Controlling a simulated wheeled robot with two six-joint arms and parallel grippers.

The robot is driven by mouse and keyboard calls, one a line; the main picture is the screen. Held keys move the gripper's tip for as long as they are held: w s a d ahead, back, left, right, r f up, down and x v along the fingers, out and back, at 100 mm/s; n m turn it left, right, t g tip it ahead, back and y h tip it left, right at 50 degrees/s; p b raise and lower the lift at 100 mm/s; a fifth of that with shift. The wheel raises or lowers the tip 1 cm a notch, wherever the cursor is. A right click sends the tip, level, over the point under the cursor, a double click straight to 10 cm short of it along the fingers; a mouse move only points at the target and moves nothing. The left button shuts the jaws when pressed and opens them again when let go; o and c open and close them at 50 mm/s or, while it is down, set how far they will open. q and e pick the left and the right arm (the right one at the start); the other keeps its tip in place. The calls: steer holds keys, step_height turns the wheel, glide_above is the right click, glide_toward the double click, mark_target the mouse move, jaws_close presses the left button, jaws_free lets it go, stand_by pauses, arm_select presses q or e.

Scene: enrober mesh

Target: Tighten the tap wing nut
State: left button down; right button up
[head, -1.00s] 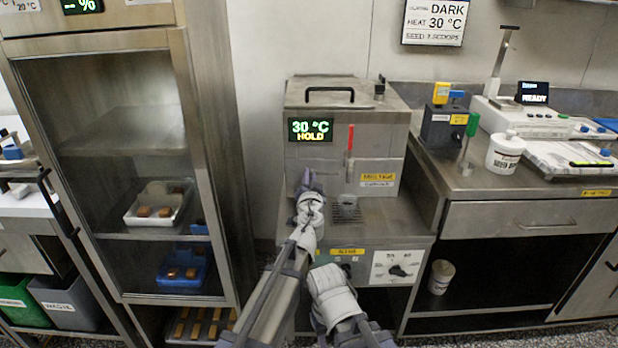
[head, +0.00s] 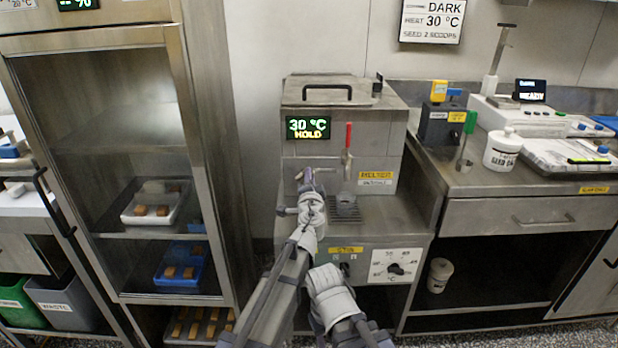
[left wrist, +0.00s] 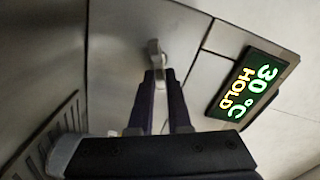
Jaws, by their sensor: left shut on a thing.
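The wing nut is a small grey metal piece on the front of the steel melter tank (head: 330,152). It shows in the left wrist view (left wrist: 153,50) at the tips of my dark fingers. My left gripper (head: 307,178) is in front of the tank, left of the tap (head: 347,158) with its upright red handle (head: 348,135). In the left wrist view my left gripper (left wrist: 158,82) is shut on the wing nut. Part of the nut is hidden by the fingers. My right arm is low in front of the machine; its fingers are not seen.
A green display (head: 308,128) reads 30 °C HOLD, close to my left gripper. A drip grate (head: 344,213) lies under the tap. A dial panel (head: 396,266) is below right. A glass-fronted cabinet (head: 205,180) stands left and a steel bench (head: 480,180) right.

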arm_select(q)
steer(key=shift+s+d+f+m+b, duration=0.1)
steer(key=shift+d+f+m+b, duration=0.1)
steer(key=shift+m, duration=0.85)
steer(key=shift+d+f+m+b, duration=0.1)
steer(key=shift+f+m, duration=0.1)
steer(key=shift+m, duration=0.85)
arm_select(e)
steer(key=shift+f, duration=0.35)
arm_select(q)
steer(key=shift+a, duration=0.1)
steer(key=c, duration=0.9)
jaws_free()
steer(key=shift+a, duration=0.1)
steer(key=s, duration=0.6)
steer(key=shift+s, duration=0.9)
arm_select(e)
steer(key=shift+s+d, duration=0.8)
steer(key=shift+s, duration=0.1)
